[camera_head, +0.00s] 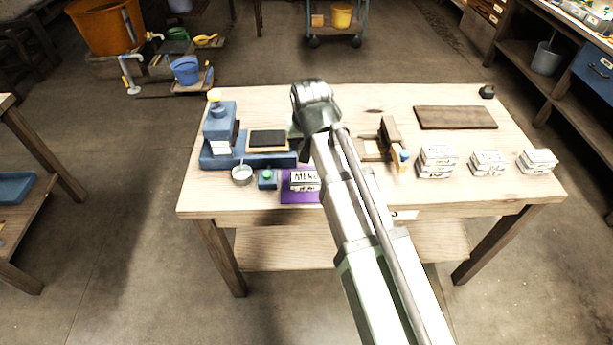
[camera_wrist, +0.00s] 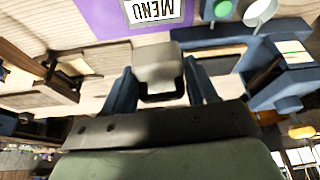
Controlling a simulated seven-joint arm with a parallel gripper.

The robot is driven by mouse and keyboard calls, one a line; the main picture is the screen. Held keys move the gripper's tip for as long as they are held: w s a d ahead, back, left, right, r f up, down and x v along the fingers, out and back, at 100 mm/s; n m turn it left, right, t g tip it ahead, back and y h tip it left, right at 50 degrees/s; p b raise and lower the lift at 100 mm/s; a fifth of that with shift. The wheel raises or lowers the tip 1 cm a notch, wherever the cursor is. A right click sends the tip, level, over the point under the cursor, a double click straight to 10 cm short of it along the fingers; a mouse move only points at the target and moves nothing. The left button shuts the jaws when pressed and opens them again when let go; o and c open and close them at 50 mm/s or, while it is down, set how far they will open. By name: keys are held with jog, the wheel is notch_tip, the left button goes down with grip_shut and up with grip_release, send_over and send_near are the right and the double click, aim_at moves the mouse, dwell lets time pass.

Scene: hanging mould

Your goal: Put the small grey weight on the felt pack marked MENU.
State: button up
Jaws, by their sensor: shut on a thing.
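The felt pack marked MENU (camera_head: 305,180) lies on a purple mat (camera_head: 297,198) near the table's front edge, partly covered by my arm. In the wrist view the MENU label (camera_wrist: 155,10) shows upside down at the top edge, on the purple mat (camera_wrist: 100,18). My gripper (camera_wrist: 160,85) is shut on the small grey weight (camera_wrist: 160,62), a pale grey block between the two blue fingers. The weight is apart from the pack in that view. In the head view my arm hides the fingers and the weight.
A blue press (camera_head: 220,130) stands left of the pack, with a small metal pot (camera_head: 242,174) and a green-buttoned box (camera_head: 267,179). A wooden clamp-like stand (camera_head: 390,135) and several white packs (camera_head: 437,160) are right. A brown board (camera_head: 456,117) and dark object (camera_head: 487,91) lie behind.

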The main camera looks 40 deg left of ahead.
jog(key=shift+f+m, duration=0.1)
jog(key=shift+m, duration=0.3)
jog(key=shift+f, duration=0.25)
send_near(306, 174)
jog(key=shift+x, duration=2.7)
jog(key=shift+f, duration=0.1)
jog(key=o, duration=1.2)
jog(key=v, duration=1.2)
jog(key=shift+a, duration=0.15)
